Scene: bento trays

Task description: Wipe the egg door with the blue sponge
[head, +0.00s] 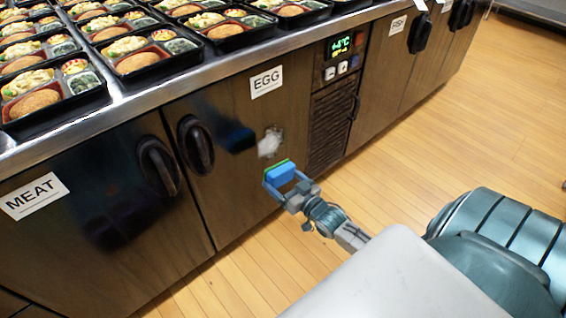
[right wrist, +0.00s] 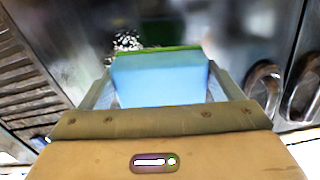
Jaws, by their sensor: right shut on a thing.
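The egg door (head: 235,185) is a dark, glossy cabinet door with an EGG label (head: 266,81) at its top right and a black handle (head: 196,145) at its left. A whitish smudge (head: 270,142) marks its right part; in the right wrist view it is a speckled patch (right wrist: 128,40) just past the sponge. My right gripper (head: 284,181) is shut on the blue sponge (head: 280,174), whose green layer faces the door. The sponge is below the smudge in the head view. Its bluish reflection shows apart from it, so it seems clear of the door. My left gripper is out of view.
The counter (head: 215,63) above bears rows of filled bento trays (head: 145,55). The meat door (head: 95,225) is on the left; a vent grille (head: 331,125) with a display panel and the fish door (head: 385,80) are on the right. The wooden floor (head: 450,130) is clear.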

